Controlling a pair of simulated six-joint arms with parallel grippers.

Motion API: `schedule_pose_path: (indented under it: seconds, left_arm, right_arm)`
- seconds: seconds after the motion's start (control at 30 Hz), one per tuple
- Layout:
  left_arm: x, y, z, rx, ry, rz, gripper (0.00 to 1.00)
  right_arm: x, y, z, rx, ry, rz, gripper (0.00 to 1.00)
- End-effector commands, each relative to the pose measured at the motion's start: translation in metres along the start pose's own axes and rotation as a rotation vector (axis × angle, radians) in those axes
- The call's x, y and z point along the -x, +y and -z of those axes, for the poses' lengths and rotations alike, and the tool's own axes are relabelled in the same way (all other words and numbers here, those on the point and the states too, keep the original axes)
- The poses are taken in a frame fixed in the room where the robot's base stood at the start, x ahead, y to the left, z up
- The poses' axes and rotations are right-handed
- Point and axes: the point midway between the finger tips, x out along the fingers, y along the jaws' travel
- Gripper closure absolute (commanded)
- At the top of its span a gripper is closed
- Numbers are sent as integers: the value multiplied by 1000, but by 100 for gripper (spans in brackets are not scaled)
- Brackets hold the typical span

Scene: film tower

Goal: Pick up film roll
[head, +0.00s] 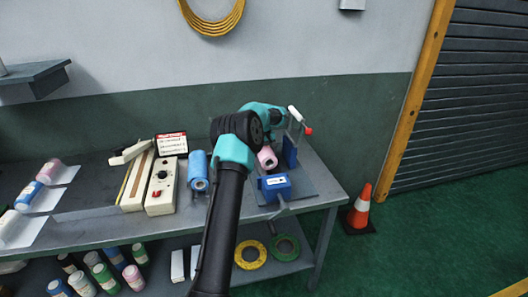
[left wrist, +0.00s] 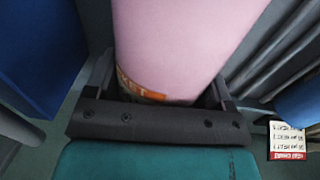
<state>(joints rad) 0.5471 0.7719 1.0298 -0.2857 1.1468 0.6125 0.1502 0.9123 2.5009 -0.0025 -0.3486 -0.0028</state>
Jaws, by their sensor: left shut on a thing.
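A pink film roll (head: 267,158) is between the blue uprights of a stand in the head view. In the left wrist view the pink roll (left wrist: 185,40) fills the middle, with an orange label patch near its lower end. My left gripper (left wrist: 160,85) is shut on this roll, with a finger on each side. In the head view my left arm reaches over the stand and hides part of it; the fingertips cannot be made out there. My right gripper is not in view.
The stand has a blue front block (head: 276,188) and a rear blue upright (head: 289,152). A blue roll (head: 198,170) and a cream box with a dial (head: 160,187) are to its left. More rolls lie at the table's left. An orange cone (head: 361,207) stands on the floor.

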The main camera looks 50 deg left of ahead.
Motion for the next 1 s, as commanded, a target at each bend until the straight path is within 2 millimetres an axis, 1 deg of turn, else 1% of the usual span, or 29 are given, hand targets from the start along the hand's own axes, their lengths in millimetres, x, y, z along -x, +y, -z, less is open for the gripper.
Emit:
schedule_pose_path:
  seconds: [0.27,0.37,0.63,0.87,1.0]
  left_arm:
    - [5,1,1,0,3,-2,76]
    - [12,1,1,0,4,-2,76]
    - [39,2,0,0,4,-2,76]
    - [39,-1,-15,-1,1,-1,76]
    - [40,-5,-29,-1,1,-1,76]
  right_arm:
    - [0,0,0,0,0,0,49]
    - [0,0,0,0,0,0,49]
    - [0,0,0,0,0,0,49]
    - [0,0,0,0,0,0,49]
    - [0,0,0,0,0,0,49]
